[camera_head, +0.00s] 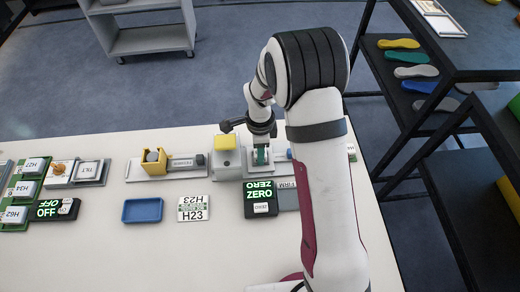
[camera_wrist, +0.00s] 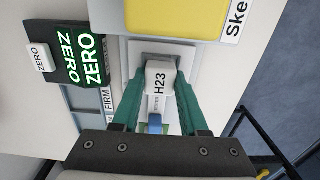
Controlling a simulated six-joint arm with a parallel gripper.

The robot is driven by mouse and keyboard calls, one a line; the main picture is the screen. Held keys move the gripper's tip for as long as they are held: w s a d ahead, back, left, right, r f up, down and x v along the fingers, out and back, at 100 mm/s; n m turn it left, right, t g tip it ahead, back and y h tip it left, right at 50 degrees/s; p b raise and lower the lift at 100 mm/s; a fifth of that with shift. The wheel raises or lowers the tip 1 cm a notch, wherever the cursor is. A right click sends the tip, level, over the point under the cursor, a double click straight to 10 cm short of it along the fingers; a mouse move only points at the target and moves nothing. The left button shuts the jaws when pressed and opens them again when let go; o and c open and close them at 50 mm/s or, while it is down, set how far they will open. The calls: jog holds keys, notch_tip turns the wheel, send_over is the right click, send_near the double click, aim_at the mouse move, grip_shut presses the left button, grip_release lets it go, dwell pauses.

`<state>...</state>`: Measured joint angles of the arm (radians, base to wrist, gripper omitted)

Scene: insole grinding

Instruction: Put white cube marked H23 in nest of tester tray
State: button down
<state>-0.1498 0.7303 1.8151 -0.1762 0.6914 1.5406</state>
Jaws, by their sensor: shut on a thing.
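The white cube marked H23 (camera_wrist: 158,78) shows in the wrist view between the green fingers of my gripper (camera_wrist: 158,88), which are shut on it. The cube is over or in the square recess of the tester tray (camera_wrist: 132,52); I cannot tell whether it touches the bottom. In the head view my gripper (camera_head: 261,156) points down at the tester tray (camera_head: 254,172), just right of the yellow-topped block (camera_head: 227,143). The cube is hidden there by the gripper.
A display reading ZERO (camera_head: 260,198) stands in front of the tester. A white H23 card (camera_head: 193,208) and an empty blue tray (camera_head: 142,210) lie to its left. A green rack with marked cubes (camera_head: 25,190) is at far left. The front of the table is clear.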

jog(key=shift+f, duration=0.15)
jog(key=shift+c, duration=1.8)
grip_release()
jog(key=shift+r, duration=3.55)
